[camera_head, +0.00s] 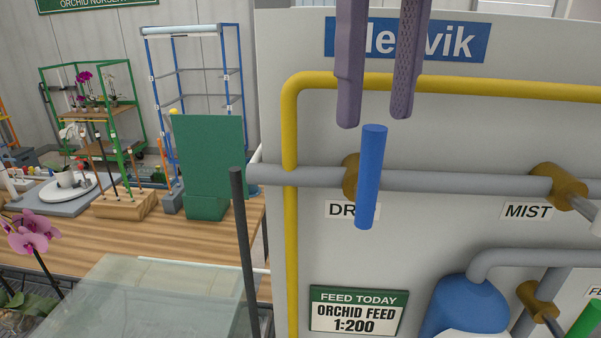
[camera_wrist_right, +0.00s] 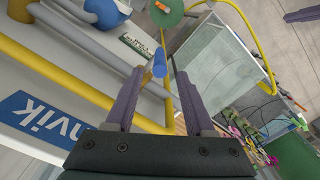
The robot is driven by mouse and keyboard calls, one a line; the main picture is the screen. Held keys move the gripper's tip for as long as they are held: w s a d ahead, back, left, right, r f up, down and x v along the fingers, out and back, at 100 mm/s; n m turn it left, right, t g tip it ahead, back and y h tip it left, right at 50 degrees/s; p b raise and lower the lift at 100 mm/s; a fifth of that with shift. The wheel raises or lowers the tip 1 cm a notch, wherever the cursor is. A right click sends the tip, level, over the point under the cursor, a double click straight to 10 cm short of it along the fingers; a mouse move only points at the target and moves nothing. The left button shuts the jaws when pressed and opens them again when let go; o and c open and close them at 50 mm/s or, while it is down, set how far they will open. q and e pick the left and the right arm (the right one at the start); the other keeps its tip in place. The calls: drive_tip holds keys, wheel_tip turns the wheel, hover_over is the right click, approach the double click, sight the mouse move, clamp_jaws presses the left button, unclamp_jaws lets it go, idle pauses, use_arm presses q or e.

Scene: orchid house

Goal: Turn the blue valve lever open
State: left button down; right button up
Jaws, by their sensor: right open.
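The blue valve lever (camera_head: 370,180) stands nearly upright in the head view, its top leaning slightly right. It crosses the grey horizontal pipe in front of a brass valve body (camera_head: 349,176). A label starting "DR" (camera_head: 340,210) is partly hidden behind it. My right gripper (camera_head: 374,118) is open, its two purple fingers coming down from the top edge just above the lever's upper end. In the right wrist view the lever (camera_wrist_right: 160,64) shows between the open fingertips (camera_wrist_right: 160,74); I cannot tell whether they touch it. A purple part at that view's upper right looks like my left gripper (camera_wrist_right: 303,15).
A yellow pipe (camera_head: 290,210) runs up and across the panel around the lever. Right of it is a second brass valve (camera_head: 558,185) labelled MIST. A blue tank (camera_head: 466,308) and a green lever (camera_head: 588,322) sit below. A dark post (camera_head: 243,250) stands left of the panel.

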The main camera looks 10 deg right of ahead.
sight(361, 210)
wheel_tip(361, 210, down, 8)
drive_tip(key=p, duration=0.3)
drive_tip(key=shift+s+f+p, duration=0.1)
drive_tip(key=shift+p, duration=0.3)
drive_tip(key=shift+f, duration=0.4)
clamp_jaws()
drive_tip(key=shift+a, duration=0.15)
drive_tip(key=shift+r, duration=0.1)
idle(0.4)
